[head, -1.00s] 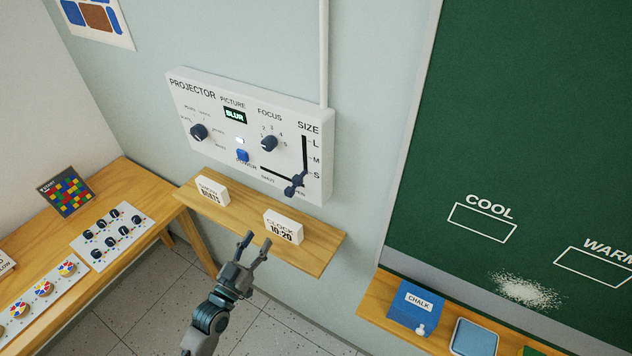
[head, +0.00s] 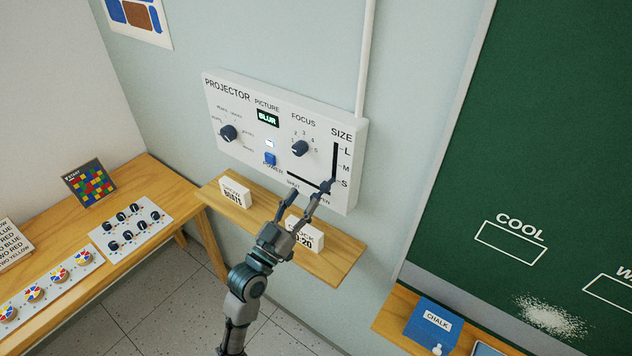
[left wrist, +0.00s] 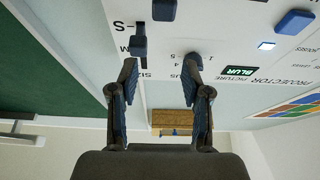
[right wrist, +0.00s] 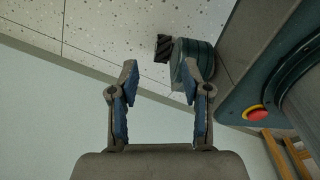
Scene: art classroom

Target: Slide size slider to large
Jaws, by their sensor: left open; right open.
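The size slider's dark blue knob (head: 327,186) sits at the low end of its upright slot, near the S mark, on the white projector panel (head: 225,150). My open left gripper (head: 305,194) is in front of the panel's lower right, one fingertip overlapping the knob in the head view. In the left wrist view, a blue knob (left wrist: 138,44) by the S mark lies just beyond the left fingertip, and another blue knob (left wrist: 163,9) is higher. Nothing is between the fingers; contact is unclear. My right gripper (right wrist: 160,78) is open and empty, away from the panel.
A wooden shelf (head: 325,263) under the panel holds two white blocks, one (head: 236,193) left of my gripper and one (head: 306,232) partly behind it. The focus dial (head: 300,148) and power button (head: 270,159) are left of the size slot. A chalkboard (head: 555,120) is at right.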

